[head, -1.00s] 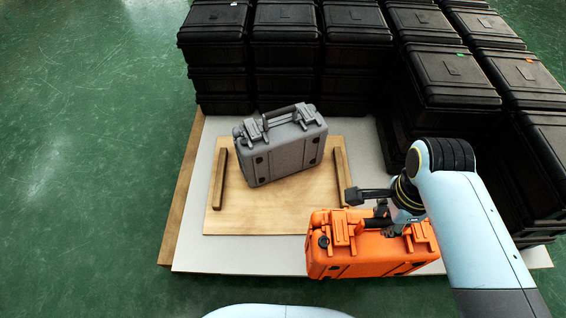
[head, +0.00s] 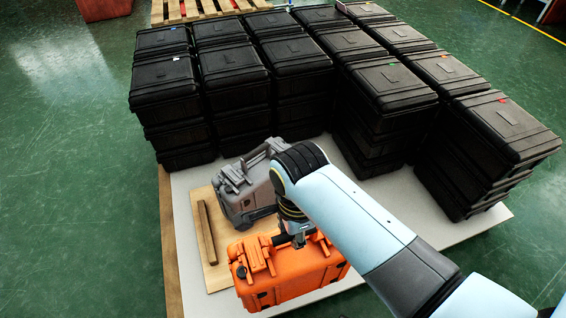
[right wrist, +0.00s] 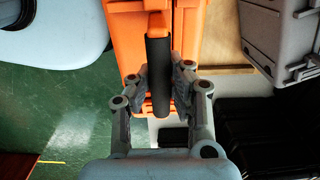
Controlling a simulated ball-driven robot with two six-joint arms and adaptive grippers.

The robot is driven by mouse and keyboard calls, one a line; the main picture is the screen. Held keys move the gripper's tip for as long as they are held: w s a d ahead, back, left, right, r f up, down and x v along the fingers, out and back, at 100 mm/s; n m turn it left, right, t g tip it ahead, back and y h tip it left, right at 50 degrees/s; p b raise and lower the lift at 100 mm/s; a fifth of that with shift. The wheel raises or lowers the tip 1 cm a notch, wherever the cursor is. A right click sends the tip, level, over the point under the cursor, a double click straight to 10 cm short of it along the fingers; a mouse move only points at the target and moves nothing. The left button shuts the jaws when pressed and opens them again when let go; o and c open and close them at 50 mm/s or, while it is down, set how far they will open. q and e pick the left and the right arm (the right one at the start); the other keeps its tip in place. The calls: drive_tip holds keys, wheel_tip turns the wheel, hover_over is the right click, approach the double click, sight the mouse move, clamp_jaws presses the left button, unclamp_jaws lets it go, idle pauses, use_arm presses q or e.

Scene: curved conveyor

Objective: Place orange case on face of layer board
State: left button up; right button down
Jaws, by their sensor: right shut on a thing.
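The orange case (head: 290,272) is at the lower middle of the head view, upright with its handle up. It also fills the top middle of the right wrist view (right wrist: 127,40). My right gripper (right wrist: 160,75) is shut on its black handle (right wrist: 159,60); in the head view this gripper (head: 297,238) is over the case top. The wooden layer board (head: 216,272), with a raised strip (head: 206,233) on its left, is partly hidden by the cases. The orange case overlaps the board's front part in view; I cannot tell whether it touches it. My left gripper is not in view.
A grey case (head: 238,208) stands on the board behind the orange case, partly hidden by my right arm. Stacks of black cases (head: 235,75) stand behind and to the right on a white sheet (head: 435,228). Green floor (head: 70,200) is open at the left.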

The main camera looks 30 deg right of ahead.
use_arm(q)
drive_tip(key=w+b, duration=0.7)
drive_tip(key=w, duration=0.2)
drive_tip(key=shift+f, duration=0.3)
use_arm(e)
drive_tip(key=w+d+f, duration=0.3)
drive_tip(key=w+f, duration=0.4)
drive_tip(key=w, duration=0.6)
drive_tip(key=shift+d+f, duration=0.15)
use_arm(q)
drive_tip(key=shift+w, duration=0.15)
use_arm(e)
drive_tip(key=shift+f, duration=0.1)
drive_tip(key=c, duration=1.7)
unclamp_jaws()
drive_tip(key=shift+s+f, duration=0.1)
drive_tip(key=shift+s, duration=0.05)
drive_tip(key=o, duration=0.4)
